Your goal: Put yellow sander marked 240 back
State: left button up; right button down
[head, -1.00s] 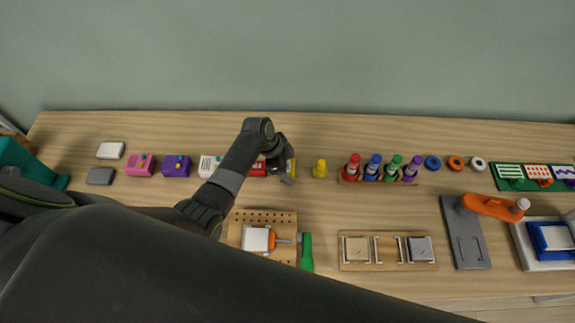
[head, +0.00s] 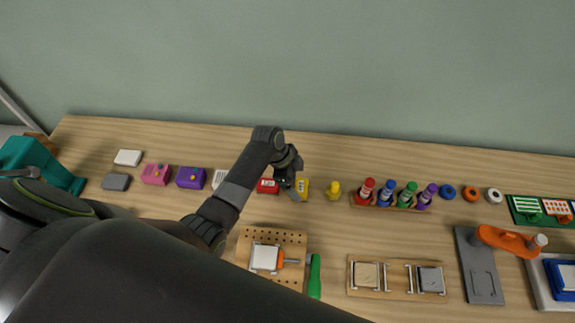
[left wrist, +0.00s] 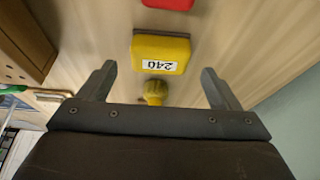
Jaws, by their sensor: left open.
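The yellow sander (left wrist: 160,54) lies on the wooden table, its white label reading 240 upside down in the left wrist view. In the head view the yellow sander (head: 303,190) shows partly, just right of the gripper. My left gripper (left wrist: 158,73) is open and empty. Its two fingers stand wide apart, one toward each side of the sander in the left wrist view. In the head view my left gripper (head: 292,185) is over the table beside the sander and covers part of it. My right gripper does not show.
A red sander (head: 268,186) lies left of the yellow one. A small yellow peg-like thing (head: 334,191) stands to its right, then a rack (head: 392,208) of coloured bottles. A pegboard (head: 285,237) and a wooden holder (head: 396,291) with two blocks lie in front.

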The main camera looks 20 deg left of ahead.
pick_arm(q)
jog(key=v, duration=0.8)
jog(key=shift+s, duration=0.15)
